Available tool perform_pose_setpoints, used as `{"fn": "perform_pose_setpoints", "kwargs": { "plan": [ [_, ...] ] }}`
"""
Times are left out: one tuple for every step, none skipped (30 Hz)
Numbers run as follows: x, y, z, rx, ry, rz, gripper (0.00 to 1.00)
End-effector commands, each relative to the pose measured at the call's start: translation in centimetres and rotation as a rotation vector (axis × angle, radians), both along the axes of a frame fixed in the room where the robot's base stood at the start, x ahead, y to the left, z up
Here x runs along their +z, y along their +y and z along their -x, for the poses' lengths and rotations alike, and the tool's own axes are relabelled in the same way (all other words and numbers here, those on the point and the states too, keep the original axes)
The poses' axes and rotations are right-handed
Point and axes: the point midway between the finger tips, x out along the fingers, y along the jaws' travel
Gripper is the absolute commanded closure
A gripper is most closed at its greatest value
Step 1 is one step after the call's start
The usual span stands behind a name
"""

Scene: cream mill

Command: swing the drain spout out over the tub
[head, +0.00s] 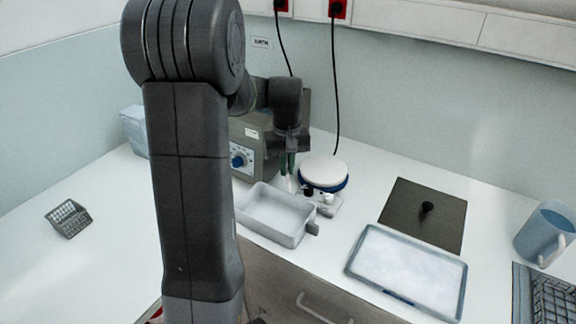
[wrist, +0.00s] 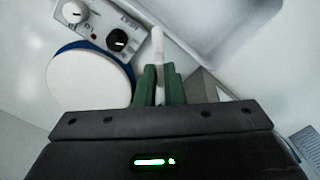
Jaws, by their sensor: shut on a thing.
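The drain spout (wrist: 157,42) is a short white piece that shows between and beyond the green fingers in the wrist view. My gripper (wrist: 159,82) is shut on it. In the head view my gripper (head: 288,163) points down beside the grey machine (head: 248,158), and the spout's white end shows just below the fingers. The white tub (head: 274,238) stands on the counter in front of the machine. Its rim and inside also show at the upper right of the wrist view (wrist: 215,25). How far the spout reaches over the tub's rim is hard to tell.
A round white plate on a blue base (head: 323,172) with knobs stands close to the right of my gripper. A dark square plate with a knob (head: 422,230), a shallow tray (head: 408,272) and a blue mug (head: 546,232) are farther right. The counter at left is mostly clear.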

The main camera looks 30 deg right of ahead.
Motion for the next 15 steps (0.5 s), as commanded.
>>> {"fn": "perform_pose_setpoints", "kwargs": {
  "plan": [
    [0.1, 0.3, -0.1, -0.031, -0.001, 0.001, 1.00],
    [0.1, 0.4, -0.2, -0.056, -0.001, 0.001, 1.00],
    [0.1, 0.7, -0.3, -0.091, -0.001, 0.001, 1.00],
    [0.1, 0.8, -0.4, -0.119, -0.001, 0.002, 1.00],
    [0.1, 1.0, -0.5, -0.147, -0.001, 0.002, 1.00],
    [0.1, 1.2, -0.6, -0.184, -0.001, 0.002, 1.00],
    [0.1, 1.3, -0.7, -0.210, -0.001, 0.002, 1.00],
    [0.1, 1.5, -0.8, -0.234, -0.001, 0.002, 1.00],
    [0.1, 1.6, -0.9, -0.264, -0.001, 0.002, 1.00],
    [0.1, 1.7, -1.0, -0.284, -0.002, 0.002, 1.00],
    [0.1, 1.8, -1.0, -0.301, -0.002, 0.002, 1.00],
    [0.1, 2.0, -1.1, -0.322, -0.002, 0.002, 1.00],
    [0.1, 2.0, -1.2, -0.334, -0.002, 0.002, 1.00],
    [0.1, 2.1, -1.2, -0.344, -0.002, 0.002, 1.00],
    [0.1, 2.1, -1.2, -0.353, -0.002, 0.002, 1.00]
  ]
}}
